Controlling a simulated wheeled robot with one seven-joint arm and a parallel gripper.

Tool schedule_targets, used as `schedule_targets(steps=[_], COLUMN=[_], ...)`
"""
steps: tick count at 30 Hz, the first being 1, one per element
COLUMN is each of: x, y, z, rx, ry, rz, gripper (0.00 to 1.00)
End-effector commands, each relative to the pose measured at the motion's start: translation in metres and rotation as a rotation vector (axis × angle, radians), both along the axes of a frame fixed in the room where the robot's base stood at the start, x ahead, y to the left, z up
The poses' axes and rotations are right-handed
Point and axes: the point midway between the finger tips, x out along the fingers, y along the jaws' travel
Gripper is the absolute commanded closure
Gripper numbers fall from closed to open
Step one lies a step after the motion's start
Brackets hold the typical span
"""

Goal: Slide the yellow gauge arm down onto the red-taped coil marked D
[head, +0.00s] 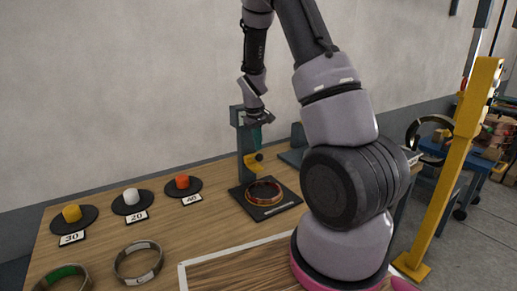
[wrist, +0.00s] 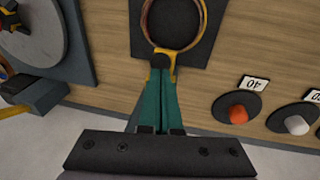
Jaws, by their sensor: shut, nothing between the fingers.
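The copper-coloured coil (head: 264,190) with a reddish band lies flat on the dark base of the gauge stand (head: 241,150); no letter D is legible on it. In the wrist view the coil (wrist: 147,22) shows as a ring at the top. The yellow gauge arm (head: 252,164) juts from the upright post, above the coil and apart from it. It also shows in the wrist view (wrist: 164,55), just beyond my fingertips. My gripper (head: 256,144), with green fingers, is shut and empty directly above the gauge arm. Whether the fingertips touch the arm is unclear.
Black discs with a yellow (head: 72,213), a white (head: 131,196) and an orange peg (head: 182,181) stand left, with cards 30, 20 and 40. Two loose coils lie front left, one marked C (head: 138,262). A wooden tray (head: 231,268) fills the front. A yellow post (head: 455,165) stands right.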

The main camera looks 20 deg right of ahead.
Motion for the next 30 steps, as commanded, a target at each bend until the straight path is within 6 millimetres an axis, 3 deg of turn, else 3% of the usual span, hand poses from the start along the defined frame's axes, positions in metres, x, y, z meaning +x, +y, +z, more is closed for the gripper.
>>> schedule_targets(steps=[6, 19, 27, 30], x=[0.003, 0.003, 0.002, 0.002], y=[-0.002, -0.003, -0.003, -0.003], z=[-0.018, -0.024, -0.078, -0.090], rx=[0.000, 0.000, -0.001, 0.000], ry=[-0.001, 0.001, 0.004, 0.002], rz=[0.000, 0.000, 0.000, 0.000], gripper=[1.00, 1.00, 1.00, 1.00])
